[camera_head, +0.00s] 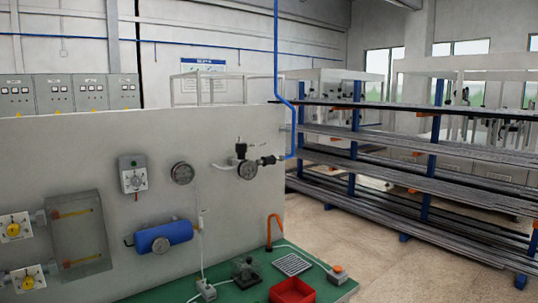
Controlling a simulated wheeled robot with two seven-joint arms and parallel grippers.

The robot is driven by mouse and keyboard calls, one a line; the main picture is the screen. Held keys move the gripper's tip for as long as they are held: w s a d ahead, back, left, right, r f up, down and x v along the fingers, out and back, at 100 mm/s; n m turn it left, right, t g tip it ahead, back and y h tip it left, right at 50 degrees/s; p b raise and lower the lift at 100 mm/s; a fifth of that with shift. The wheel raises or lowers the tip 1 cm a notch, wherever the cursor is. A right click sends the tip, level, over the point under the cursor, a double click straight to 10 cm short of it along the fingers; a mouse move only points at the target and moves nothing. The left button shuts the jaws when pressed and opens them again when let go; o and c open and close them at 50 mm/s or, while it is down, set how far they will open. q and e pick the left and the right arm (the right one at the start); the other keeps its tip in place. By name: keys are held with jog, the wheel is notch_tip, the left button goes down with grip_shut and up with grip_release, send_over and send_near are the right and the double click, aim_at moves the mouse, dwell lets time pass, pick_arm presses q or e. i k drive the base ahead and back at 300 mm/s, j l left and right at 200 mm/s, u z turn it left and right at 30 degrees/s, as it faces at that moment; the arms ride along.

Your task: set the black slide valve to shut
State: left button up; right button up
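A cluster of dark fittings is mounted on the grey panel near its right end. It has a round dark gauge or knob (247,170), a small black block (240,150) above it, and a black inline fitting (268,160) leading to the blue pipe (290,135). The black slide valve appears to be part of this cluster, but it is too small to tell which piece it is or how its slide is set. Neither of my grippers is in view.
The panel (90,140) also carries a round gauge (182,173), a grey switch box (133,174), a blue cylinder (163,238) and yellow knobs (14,226). A green bench top (235,291) below holds a red tray (292,291). Racks of long bars (400,160) stand at right, beyond open floor.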

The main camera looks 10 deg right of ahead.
aim_at(271, 160)
jog(key=i+l, duration=0.2)
jog(key=l, duration=0.2)
jog(key=i+l+u, duration=0.1)
jog(key=i+l, duration=0.35)
jog(key=l, duration=0.3)
jog(key=i+l, duration=0.2)
jog(key=l, duration=0.2)
jog(key=i+l+u, duration=0.1)
jog(key=i+l, duration=0.15)
jog(key=l, duration=0.15)
jog(key=i+l, duration=0.2)
jog(key=l, duration=0.2)
